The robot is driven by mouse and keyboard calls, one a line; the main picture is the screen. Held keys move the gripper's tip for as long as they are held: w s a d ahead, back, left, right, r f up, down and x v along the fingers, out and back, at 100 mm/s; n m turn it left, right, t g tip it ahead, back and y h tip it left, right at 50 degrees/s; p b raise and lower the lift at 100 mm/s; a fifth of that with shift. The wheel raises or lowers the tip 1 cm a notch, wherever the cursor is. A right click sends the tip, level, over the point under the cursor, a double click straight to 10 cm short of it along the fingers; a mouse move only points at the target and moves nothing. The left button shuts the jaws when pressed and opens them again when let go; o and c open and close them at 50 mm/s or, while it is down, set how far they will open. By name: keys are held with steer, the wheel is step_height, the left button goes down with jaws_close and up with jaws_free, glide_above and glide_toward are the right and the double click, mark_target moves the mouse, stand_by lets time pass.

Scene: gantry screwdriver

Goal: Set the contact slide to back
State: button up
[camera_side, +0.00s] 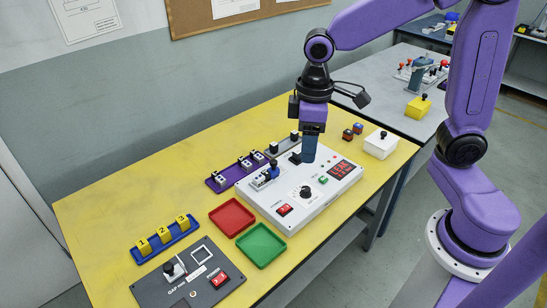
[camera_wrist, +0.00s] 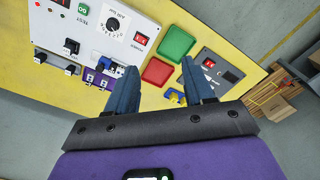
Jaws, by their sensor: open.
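A white control panel (camera_side: 322,198) sits on the yellow table; it also shows in the wrist view (camera_wrist: 125,41). A black handle (camera_wrist: 70,46) stands on the panel near its edge; in the side view the black handle (camera_side: 295,158) is beside my fingers. It may be the contact slide; I cannot read a label or its exact position. My gripper (camera_side: 308,158) points down above the panel, close to this handle and partly in front of it. In the wrist view my gripper (camera_wrist: 160,66) has its blue fingers apart, with nothing between them.
The panel carries a black dial (camera_side: 306,192), red switch (camera_side: 284,210), red display (camera_side: 341,169) and blue-handled lever (camera_side: 273,170). A purple switch block (camera_side: 217,182) and grey strip with black handles (camera_side: 284,147) stand behind. Red (camera_side: 232,217) and green (camera_side: 261,245) trays lie left.

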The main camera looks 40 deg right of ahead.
steer(key=w+d+f+m, duration=0.2)
steer(key=w+d+m, duration=0.1)
steer(key=w, duration=1)
steer(key=m, duration=0.3)
glide_toward(274, 161)
step_height(274, 161, down, 8)
steer(key=shift+w+a+f, duration=0.1)
steer(key=shift+w+f, duration=0.05)
